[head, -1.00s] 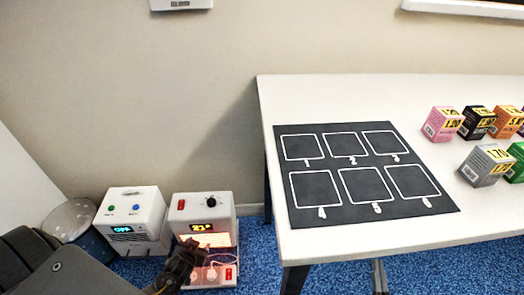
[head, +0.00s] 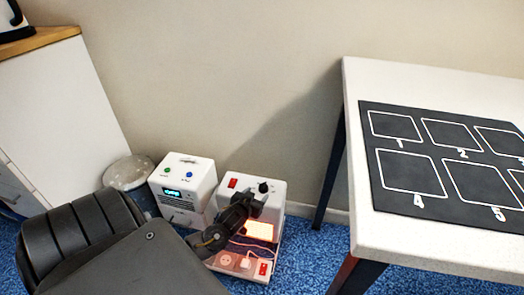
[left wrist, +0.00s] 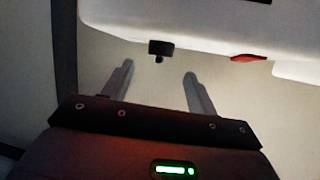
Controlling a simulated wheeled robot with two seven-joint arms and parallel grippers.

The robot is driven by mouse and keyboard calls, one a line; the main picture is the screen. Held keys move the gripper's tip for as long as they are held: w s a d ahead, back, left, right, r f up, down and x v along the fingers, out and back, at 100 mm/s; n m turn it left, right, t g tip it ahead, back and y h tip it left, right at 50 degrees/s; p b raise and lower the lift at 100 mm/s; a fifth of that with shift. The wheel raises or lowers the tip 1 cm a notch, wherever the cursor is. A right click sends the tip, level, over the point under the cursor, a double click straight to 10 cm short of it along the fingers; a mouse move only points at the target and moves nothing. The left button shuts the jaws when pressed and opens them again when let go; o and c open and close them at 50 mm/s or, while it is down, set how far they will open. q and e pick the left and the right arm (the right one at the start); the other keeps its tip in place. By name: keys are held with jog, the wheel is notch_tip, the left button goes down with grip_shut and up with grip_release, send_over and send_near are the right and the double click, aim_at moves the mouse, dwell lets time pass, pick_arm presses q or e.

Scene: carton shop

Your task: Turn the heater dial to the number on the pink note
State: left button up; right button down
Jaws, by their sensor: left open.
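The white heater (head: 279,204) stands low by the wall, with an orange glow on its front. Its black dial (head: 263,187) is on the top, right of a red switch (head: 232,183). In the left wrist view the dial (left wrist: 160,48) lies just beyond the fingertips, roughly centred between them, and the red switch (left wrist: 248,58) is to its right. My left gripper (head: 254,203) is open and empty, close in front of the dial; it also shows in the left wrist view (left wrist: 158,72). The gripper hides the heater's number display. No pink note is visible. My right gripper is not in view.
A white appliance (head: 204,186) with a blue display and two buttons stands left of the heater. A power strip (head: 226,261) with a red switch lies in front. A white table (head: 400,235) with a black numbered mat (head: 460,207) is at right. A white cabinet (head: 60,120) is at left.

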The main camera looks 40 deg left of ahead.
aim_at(261, 189)
pick_arm(q)
jog(key=b+x, duration=0.1)
jog(key=x, duration=0.3)
jog(key=shift+w+a+f+b, duration=0.1)
jog(key=shift+w+f+b, duration=0.2)
jog(key=shift+b, duration=0.05)
jog(key=shift+x, duration=0.8)
jog(key=shift+r, duration=0.1)
jog(key=c, duration=1)
